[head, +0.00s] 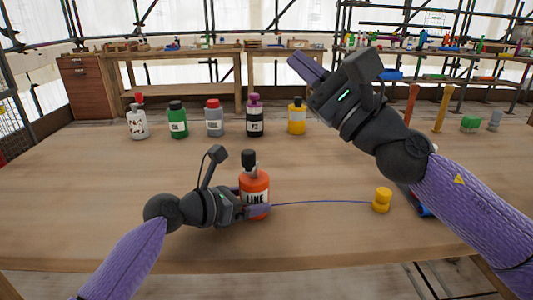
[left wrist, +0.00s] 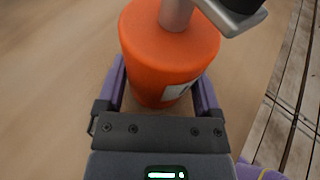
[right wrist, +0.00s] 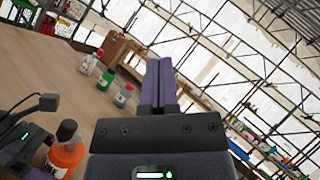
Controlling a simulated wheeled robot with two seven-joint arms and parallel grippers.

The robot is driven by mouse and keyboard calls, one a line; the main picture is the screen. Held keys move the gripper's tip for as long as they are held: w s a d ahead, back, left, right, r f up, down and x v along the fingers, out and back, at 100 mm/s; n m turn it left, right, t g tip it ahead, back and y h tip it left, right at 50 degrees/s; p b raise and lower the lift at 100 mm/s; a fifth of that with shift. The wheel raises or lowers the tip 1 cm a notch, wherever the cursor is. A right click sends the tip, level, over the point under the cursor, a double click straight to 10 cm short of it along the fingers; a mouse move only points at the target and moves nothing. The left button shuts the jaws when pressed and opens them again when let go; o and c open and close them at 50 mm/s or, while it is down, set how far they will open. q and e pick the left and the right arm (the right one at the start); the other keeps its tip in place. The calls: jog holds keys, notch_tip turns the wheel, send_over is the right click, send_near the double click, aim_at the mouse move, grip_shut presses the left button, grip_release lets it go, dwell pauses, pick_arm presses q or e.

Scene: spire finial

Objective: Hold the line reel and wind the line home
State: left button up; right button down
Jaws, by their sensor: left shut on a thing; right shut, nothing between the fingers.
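The orange line reel (head: 254,184), shaped like a bottle with a white LINE label and a dark knob on top, stands upright on the table. My left gripper (head: 250,207) is shut around its body; the left wrist view shows the fingers on both sides of the orange reel (left wrist: 165,55). A thin blue line (head: 320,202) runs from the reel to a yellow spool-shaped piece (head: 382,200) on the right. My right gripper (head: 298,62) is raised above the table, shut and empty, pointing up and away. The right wrist view shows the reel (right wrist: 67,153) at lower left.
Along the back of the table (head: 80,190) stand several bottles: white (head: 137,124), green (head: 177,121), grey (head: 214,119), dark (head: 254,117) and yellow (head: 296,118). A blue item (head: 424,211) lies partly hidden under my right arm. The table's left side is clear.

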jog(key=s+d+f+n+g+h, duration=0.1)
jog(key=s+d+f+n+g, duration=0.2)
jog(key=s+f+n+g, duration=0.35)
jog(key=n+g+h, duration=0.2)
jog(key=n+h, duration=0.1)
jog(key=n, duration=0.1)
send_near(250, 162)
jog(key=shift+h, duration=0.3)
jog(key=x, duration=0.5)
jog(key=shift+w+a+f, duration=0.1)
jog(key=shift+w+f, duration=0.1)
jog(key=shift+w, duration=0.25)
jog(key=shift+w+a, duration=0.35)
jog(key=shift+a, duration=0.15)
